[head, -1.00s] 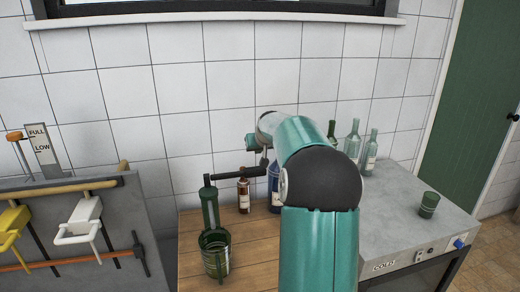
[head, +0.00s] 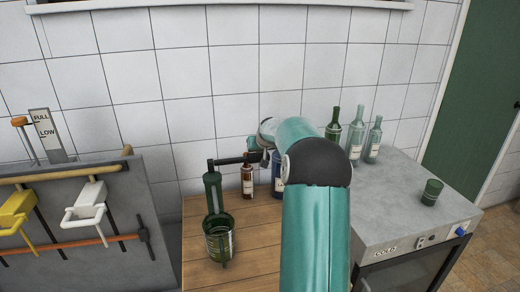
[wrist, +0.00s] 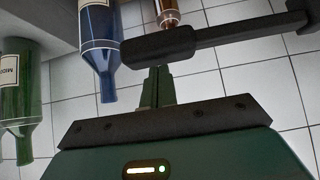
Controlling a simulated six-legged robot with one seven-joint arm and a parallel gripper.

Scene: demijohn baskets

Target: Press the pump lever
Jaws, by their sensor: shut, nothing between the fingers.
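The pump is a dark green upright body (head: 213,192) on the wooden worktop. Its dark lever (head: 232,160) sticks out to the right from its top, roughly level. In the wrist view the lever's thick black grip (wrist: 165,44) lies across the picture beyond my fingertips. My gripper (wrist: 157,78) is shut and empty, with its tips very close to the grip; I cannot tell if they touch. In the head view my gripper (head: 262,150) is at the lever's right end, partly hidden by my arm.
A green glass container (head: 219,243) stands before the pump. A brown bottle (head: 247,184) and a blue bottle (head: 278,172) stand behind the lever. Several bottles and a green cup (head: 432,192) stand on the grey counter (head: 400,205). A grey panel with yellow and white handles is at left.

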